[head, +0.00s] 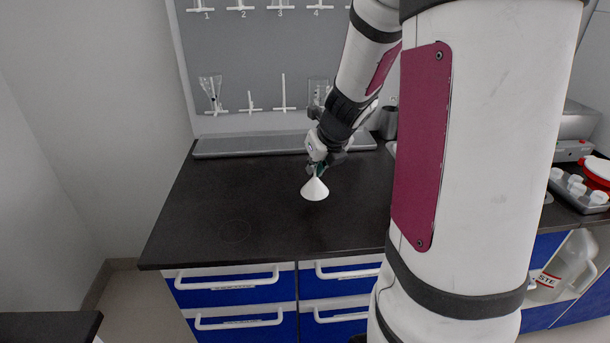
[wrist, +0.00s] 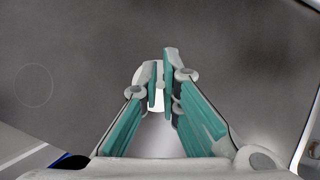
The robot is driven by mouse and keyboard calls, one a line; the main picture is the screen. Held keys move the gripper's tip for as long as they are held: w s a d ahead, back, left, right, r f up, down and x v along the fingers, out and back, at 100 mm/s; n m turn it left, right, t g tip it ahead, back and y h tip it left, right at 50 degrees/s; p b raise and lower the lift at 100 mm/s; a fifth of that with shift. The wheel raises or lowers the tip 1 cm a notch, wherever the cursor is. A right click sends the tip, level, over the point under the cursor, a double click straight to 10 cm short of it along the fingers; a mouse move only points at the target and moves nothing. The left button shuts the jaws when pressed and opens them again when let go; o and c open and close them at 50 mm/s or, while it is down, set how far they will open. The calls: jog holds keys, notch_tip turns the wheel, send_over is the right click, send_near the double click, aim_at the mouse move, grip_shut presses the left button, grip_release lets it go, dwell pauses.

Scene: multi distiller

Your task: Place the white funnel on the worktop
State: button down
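The white funnel (head: 314,190) is upside down, wide mouth down and stem up, over the middle of the black worktop (head: 210,205). I cannot tell whether its rim touches the surface. My gripper (head: 316,171) points down at its top, with the fingertips closed around the narrow stem. In the wrist view, my gripper (wrist: 160,84) has its teal-padded fingers close together, with white parts of the funnel (wrist: 143,76) showing behind and between them. The fingers hide most of the funnel there.
A grey pegboard with numbered holders and a glass beaker (head: 210,88) stands behind the worktop. A grey tray (head: 240,146) runs along its back edge. Blue drawers (head: 235,289) are below. A faint circle (head: 234,231) marks the front left, where the top is clear.

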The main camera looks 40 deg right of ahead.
jog(key=shift+w+a+f, duration=0.1)
jog(key=shift+w+a, duration=0.35)
jog(key=shift+w, duration=0.25)
jog(key=f+b, duration=0.1)
jog(key=f, duration=0.1)
jog(key=w+f+b, duration=0.1)
jog(key=shift+a+f+b, duration=0.2)
jog(key=shift+f+b, duration=0.15)
jog(key=shift+s, duration=0.1)
jog(key=c, duration=1.8)
grip_release()
